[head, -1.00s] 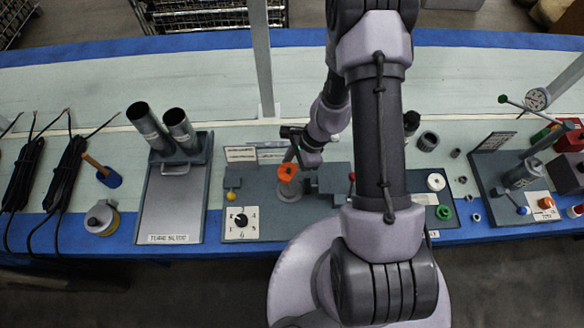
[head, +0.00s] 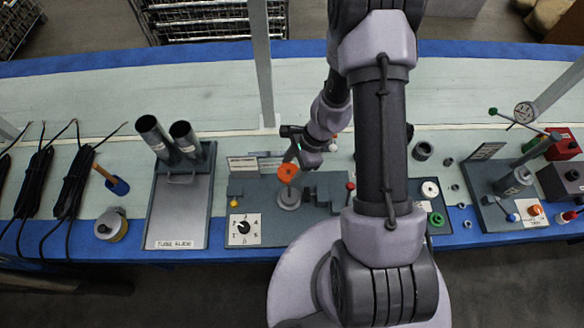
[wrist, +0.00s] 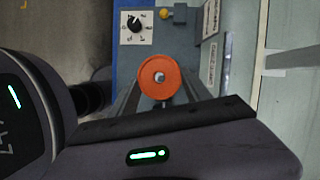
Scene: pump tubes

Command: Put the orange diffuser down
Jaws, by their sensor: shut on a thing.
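The orange diffuser (head: 287,172) is a round orange disc with a small grey centre. In the head view it shows just above the grey round post of the dial station, and I cannot tell whether it touches anything below. My gripper (head: 294,158) is shut on it from behind. In the wrist view the orange diffuser (wrist: 158,77) sits face-on at the tips of my gripper (wrist: 160,98), whose fingers run down either side under it.
The station's grey base (head: 262,186) carries a dial plate (head: 244,229), a yellow knob and grey blocks. A tube-guide tray (head: 180,215) with two dark tubes stands to the left. The pale bench top behind is largely clear.

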